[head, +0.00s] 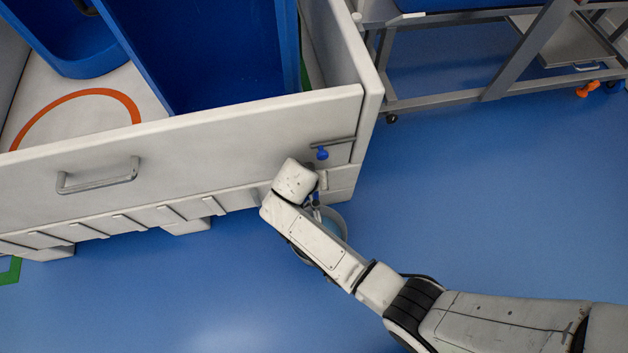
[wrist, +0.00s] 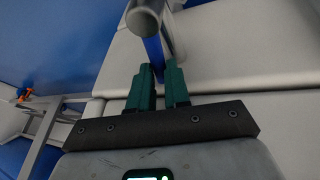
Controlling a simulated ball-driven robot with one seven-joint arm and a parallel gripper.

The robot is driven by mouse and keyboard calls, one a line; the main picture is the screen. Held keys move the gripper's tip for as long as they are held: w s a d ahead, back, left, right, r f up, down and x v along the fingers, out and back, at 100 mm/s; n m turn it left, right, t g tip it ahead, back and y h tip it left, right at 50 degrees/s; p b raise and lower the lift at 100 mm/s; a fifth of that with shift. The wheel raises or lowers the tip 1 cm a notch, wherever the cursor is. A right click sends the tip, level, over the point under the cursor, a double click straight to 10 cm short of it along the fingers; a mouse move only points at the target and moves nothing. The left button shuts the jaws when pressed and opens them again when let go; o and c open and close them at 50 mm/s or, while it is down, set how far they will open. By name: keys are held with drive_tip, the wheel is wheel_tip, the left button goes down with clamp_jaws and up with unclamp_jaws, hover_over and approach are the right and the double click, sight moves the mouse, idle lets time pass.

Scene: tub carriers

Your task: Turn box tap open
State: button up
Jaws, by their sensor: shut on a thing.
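The box (head: 215,135) is a large pale grey crate with a handle on its front wall. The box tap (head: 322,153) shows as a blue part near the right end of that wall, below a short dark bar. In the wrist view, a blue tap lever (wrist: 153,48) runs from below a grey round pipe end (wrist: 143,22) down between the green fingertips. My gripper (wrist: 158,72) is shut on this lever. In the head view my own wrist hides most of the gripper and the tap's lower part.
A grey round bucket (head: 337,216) stands on the blue floor under the tap, partly behind my arm. Blue tubs (head: 215,50) sit in the box. A grey metal cart (head: 450,100) stands at the back right. The floor at right is clear.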

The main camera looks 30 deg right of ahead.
clamp_jaws()
drive_tip(key=shift+w+a+r+n+p, duration=0.1)
drive_tip(key=shift+a+r+n+p, duration=0.2)
drive_tip(key=shift+n+p, duration=0.5)
drive_tip(key=shift+w+a+f+n+t+y+p, duration=0.15)
drive_tip(key=shift+a+f+n+t+y+p, duration=0.2)
drive_tip(key=shift+n+t, duration=0.2)
drive_tip(key=o, duration=0.7)
unclamp_jaws()
drive_tip(key=shift+r, duration=0.1)
drive_tip(key=p+v, duration=0.5)
drive_tip(key=v, duration=0.5)
drive_tip(key=shift+a+r, duration=0.1)
drive_tip(key=shift+r, duration=0.25)
